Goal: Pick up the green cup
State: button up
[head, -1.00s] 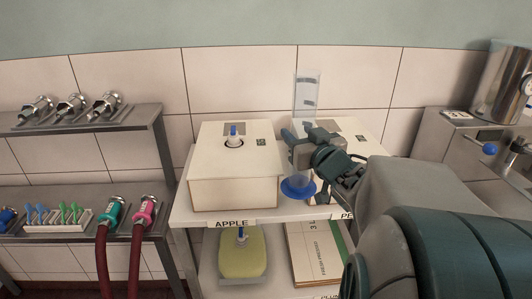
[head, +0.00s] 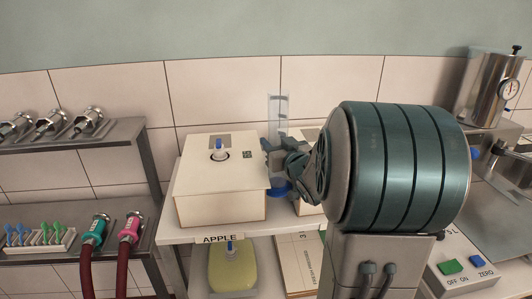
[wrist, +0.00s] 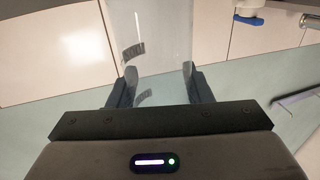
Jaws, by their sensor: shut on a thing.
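I see no green cup in either view. A clear, tall cylinder (head: 278,112) with dark marks and a blue round base (head: 281,187) stands upright in my gripper (head: 273,158), at the right edge of the left cream box. My gripper is shut on this cylinder. In the wrist view, the cylinder (wrist: 150,35) is between the two fingers of my gripper (wrist: 157,82). My arm hides much of the area to the right.
The cream box (head: 220,190) with a blue-tipped nozzle stands on a shelf labelled APPLE (head: 220,239). A yellow container (head: 232,268) is below. Teal (head: 97,232) and pink (head: 130,229) hose fittings are at left. A metal tank (head: 490,88) and button box (head: 460,265) are at right.

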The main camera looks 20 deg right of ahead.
jog(key=shift+w+f, duration=0.25)
jog(key=shift+w, duration=0.2)
jog(key=shift+a+f+p, duration=0.2)
jog(key=shift+f+p, duration=0.25)
jog(key=shift+f, duration=1.6)
jog(key=o, duration=1.1)
jog(key=shift+w+a, duration=0.1)
jog(key=shift+d, duration=0.2)
